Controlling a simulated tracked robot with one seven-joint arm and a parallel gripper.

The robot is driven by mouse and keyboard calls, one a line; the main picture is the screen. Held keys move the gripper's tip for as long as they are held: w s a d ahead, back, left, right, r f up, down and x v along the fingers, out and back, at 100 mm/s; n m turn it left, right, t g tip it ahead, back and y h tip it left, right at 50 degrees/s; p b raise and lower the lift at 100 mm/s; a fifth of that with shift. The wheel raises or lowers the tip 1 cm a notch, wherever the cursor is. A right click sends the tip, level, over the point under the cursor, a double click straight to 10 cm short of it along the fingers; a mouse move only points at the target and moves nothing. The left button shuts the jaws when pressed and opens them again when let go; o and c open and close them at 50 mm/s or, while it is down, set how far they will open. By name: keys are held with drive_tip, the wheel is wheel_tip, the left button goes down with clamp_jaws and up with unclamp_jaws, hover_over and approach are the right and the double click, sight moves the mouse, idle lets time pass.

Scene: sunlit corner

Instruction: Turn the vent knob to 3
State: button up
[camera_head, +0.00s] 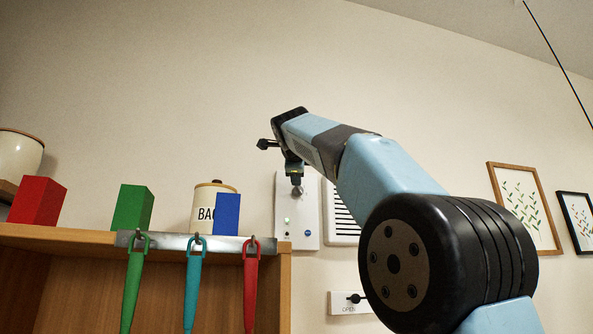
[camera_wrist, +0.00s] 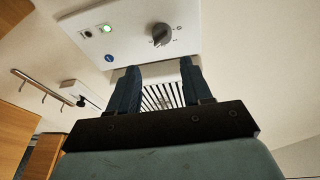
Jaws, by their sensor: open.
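The vent knob (camera_wrist: 161,33) is a dark grey round knob on a white wall panel (camera_wrist: 128,22), at the top of the wrist view. Small marks surround it, too small to read surely; which mark it points to I cannot tell. My gripper (camera_wrist: 158,70) is open, with its two dark fingers apart and nothing between them. The fingertips appear just below the knob in that picture; contact is not seen. In the head view my gripper (camera_head: 296,179) is in front of the upper part of the white panel (camera_head: 308,225), and the knob is largely hidden there.
A slatted vent (camera_head: 344,212) is right of the panel. A small lever plate marked OPEN (camera_head: 346,303) is below. At left, a wooden shelf (camera_head: 270,265) bears coloured blocks and a canister (camera_head: 205,210); several tools hang from its rail (camera_head: 170,242).

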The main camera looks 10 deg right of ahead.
drive_tip(key=shift+s+a, duration=0.2)
drive_tip(key=shift+s, duration=0.35)
drive_tip(key=shift+d, duration=0.1)
idle(0.3)
drive_tip(key=w+d+f+n+g+y, duration=0.1)
drive_tip(key=d+f+n+g, duration=0.1)
drive_tip(key=d+f, duration=0.3)
drive_tip(key=w+d+f+n+g+y, duration=0.1)
drive_tip(key=d+f+n, duration=0.15)
drive_tip(key=f, duration=0.55)
drive_tip(key=s+d+f+n+g+y, duration=0.1)
drive_tip(key=s+d+f+n, duration=0.15)
drive_tip(key=f, duration=0.35)
drive_tip(key=s+d+f+n+g, duration=0.1)
drive_tip(key=s+d+f+n, duration=0.15)
drive_tip(key=f, duration=0.45)
drive_tip(key=s+a+f+n+g, duration=0.2)
drive_tip(key=s+f+n, duration=0.2)
drive_tip(key=s+f, duration=0.5)
drive_tip(key=s+a+f+n+g+y, duration=0.1)
drive_tip(key=s+a+f+n+g, duration=0.1)
drive_tip(key=s+f, duration=0.8)
drive_tip(key=s+a+f+n+g, duration=0.1)
drive_tip(key=s+a+f+n, duration=0.3)
drive_tip(key=s+f, duration=0.6)
wheel_tip(320, 180, down, 6)
drive_tip(key=shift+n+g+y, duration=0.3)
drive_tip(key=shift+n+g, duration=0.1)
drive_tip(key=shift+n, duration=0.85)
drive_tip(key=shift+a, duration=0.1)
